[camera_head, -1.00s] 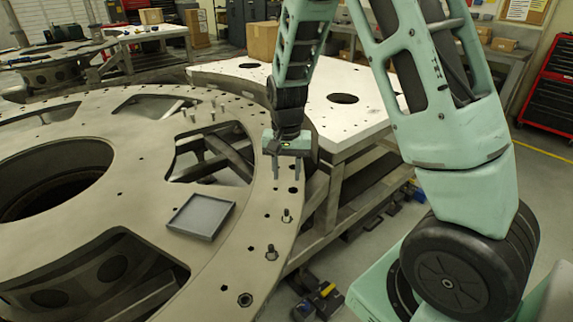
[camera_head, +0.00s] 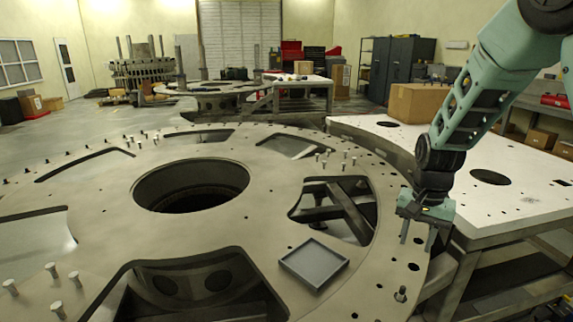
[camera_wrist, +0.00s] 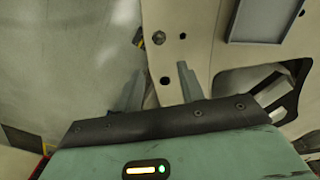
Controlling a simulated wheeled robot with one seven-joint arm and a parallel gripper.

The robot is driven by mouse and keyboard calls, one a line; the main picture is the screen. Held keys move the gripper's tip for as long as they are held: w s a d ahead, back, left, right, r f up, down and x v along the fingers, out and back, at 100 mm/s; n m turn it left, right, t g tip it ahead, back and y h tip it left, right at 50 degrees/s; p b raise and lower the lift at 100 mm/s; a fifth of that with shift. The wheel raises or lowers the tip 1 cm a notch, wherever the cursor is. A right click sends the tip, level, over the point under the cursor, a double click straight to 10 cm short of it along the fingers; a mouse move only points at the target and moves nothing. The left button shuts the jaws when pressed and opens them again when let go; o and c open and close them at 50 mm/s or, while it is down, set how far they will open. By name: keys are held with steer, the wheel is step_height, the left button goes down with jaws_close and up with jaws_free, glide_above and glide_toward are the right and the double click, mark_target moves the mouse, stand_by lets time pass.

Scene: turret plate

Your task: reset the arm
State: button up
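My gripper (camera_head: 418,237) hangs fingers down over the right rim of the large round turret plate (camera_head: 110,212) in the head view. Its two fingers are apart with nothing between them. In the wrist view the gripper (camera_wrist: 158,85) also shows spread, empty fingers, with the plate's edge (camera_wrist: 205,35) below. The arm reaches in from the upper right of the head view. Whether the fingertips touch the plate cannot be told.
A shallow grey tray (camera_head: 313,265) lies on the plate, left of my gripper. A bolt (camera_head: 401,294) stands in the rim nearby. A white-topped table (camera_head: 530,200) with a cardboard box (camera_head: 417,103) adjoins on the right. Several bolts stand on the plate. Large cutouts open through it.

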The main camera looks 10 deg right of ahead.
steer(key=s+a+r+n+y, duration=0.15)
steer(key=s+a+n, duration=0.25)
steer(key=a, duration=0.4)
steer(key=s+a+r+n, duration=0.3)
steer(key=s+a, duration=0.1)
steer(key=a, duration=0.4)
steer(key=s+a+r+n, duration=0.1)
steer(key=s+a+n, duration=0.3)
steer(key=s, duration=0.4)
steer(key=s+a+r+n, duration=0.1)
steer(key=s+a+n, duration=0.3)
steer(key=s, duration=0.4)
steer(key=shift+r+n+h, duration=0.2)
steer(key=shift+n+h, duration=0.25)
steer(key=shift+n, duration=0.15)
